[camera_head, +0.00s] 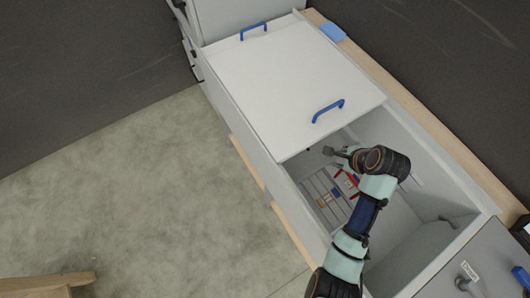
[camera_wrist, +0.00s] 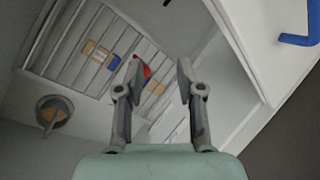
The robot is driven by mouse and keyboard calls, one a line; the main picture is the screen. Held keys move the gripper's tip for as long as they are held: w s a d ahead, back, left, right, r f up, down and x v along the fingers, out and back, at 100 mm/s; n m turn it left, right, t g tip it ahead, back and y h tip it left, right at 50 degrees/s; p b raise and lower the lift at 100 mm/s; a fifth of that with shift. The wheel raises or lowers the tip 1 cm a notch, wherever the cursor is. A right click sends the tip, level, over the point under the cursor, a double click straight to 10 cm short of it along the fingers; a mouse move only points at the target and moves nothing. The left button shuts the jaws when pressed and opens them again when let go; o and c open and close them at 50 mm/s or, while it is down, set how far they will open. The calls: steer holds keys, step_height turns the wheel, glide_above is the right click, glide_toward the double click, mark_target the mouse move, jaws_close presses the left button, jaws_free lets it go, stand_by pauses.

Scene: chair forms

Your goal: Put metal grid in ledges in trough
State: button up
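The metal grid (camera_head: 318,190) lies low inside the grey trough (camera_head: 398,130), below the white cover panel's front edge. It has parallel bars with small yellow, blue and red parts on it. In the wrist view the grid (camera_wrist: 72,42) fills the upper left, with yellow and blue blocks across its bars. My gripper (camera_head: 333,152) reaches into the trough at the grid's upper side. In the wrist view my gripper (camera_wrist: 160,72) is open, with a clear gap between its fingers. A red part shows beside the left finger; contact cannot be told. The trough's ledges are not clearly visible.
A white cover panel (camera_head: 290,75) with two blue handles (camera_head: 328,110) covers the far part of the trough. A blue item (camera_head: 333,32) lies on the wooden rim. A round fitting (camera_wrist: 55,113) shows in the wrist view. The trough's near end is uncovered.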

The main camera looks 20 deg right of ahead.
steer(key=w+a+r+n+t, duration=0.1)
steer(key=w+a+r+n, duration=0.1)
steer(key=a, duration=0.4)
steer(key=w+a+r+n+t, duration=0.1)
steer(key=w+a+r+n, duration=0.1)
steer(key=a+r+n, duration=0.2)
steer(key=w+a+r+n+t, duration=0.1)
steer(key=w+a+r+n, duration=0.1)
steer(key=a+n, duration=0.4)
steer(key=shift+w+a+r+n+h, duration=0.2)
steer(key=shift+a+r, duration=0.1)
steer(key=shift+a, duration=0.45)
steer(key=shift+w+a+r+n+h, duration=0.1)
steer(key=shift+a+r+n+h, duration=0.15)
steer(key=shift+a, duration=0.45)
steer(key=s+a+r+n+t+y, duration=0.1)
steer(key=s+a+r+n+t, duration=0.1)
steer(key=a+r+n, duration=0.3)
steer(key=s+a+r+n+t, duration=0.2)
steer(key=a+r+n, duration=0.4)
steer(key=a, duration=0.4)
steer(key=shift+s+a+n+y, duration=0.15)
steer(key=shift+s+n+y, duration=0.15)
steer(key=shift+n+y, duration=0.05)
